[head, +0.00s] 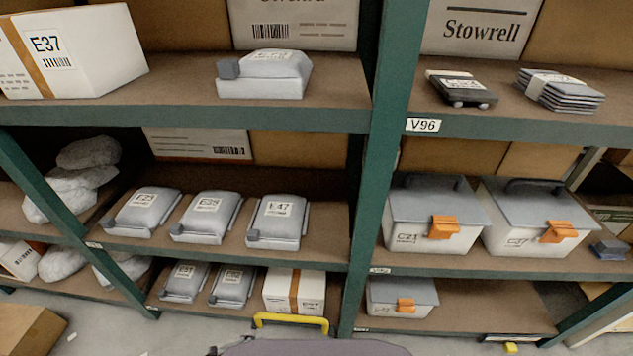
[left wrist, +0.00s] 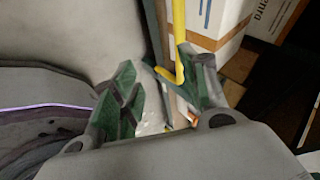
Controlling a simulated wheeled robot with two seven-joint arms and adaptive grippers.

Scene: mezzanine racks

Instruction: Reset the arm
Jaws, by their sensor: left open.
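My left gripper (left wrist: 160,85) shows in the left wrist view with its two green-and-grey fingers apart. I see nothing held between them. A yellow bar (left wrist: 179,40) runs down beside the right-hand finger; I cannot tell whether they touch. Neither gripper nor forearm shows in the head view, and my right gripper is in no view.
Green-framed racks (head: 380,180) fill the head view. Grey packs (head: 277,220), lidded bins with orange latches (head: 433,222) and a white carton (head: 75,50) stand on the shelves. A yellow handle (head: 290,319) is low in front. Grey floor shows at lower left.

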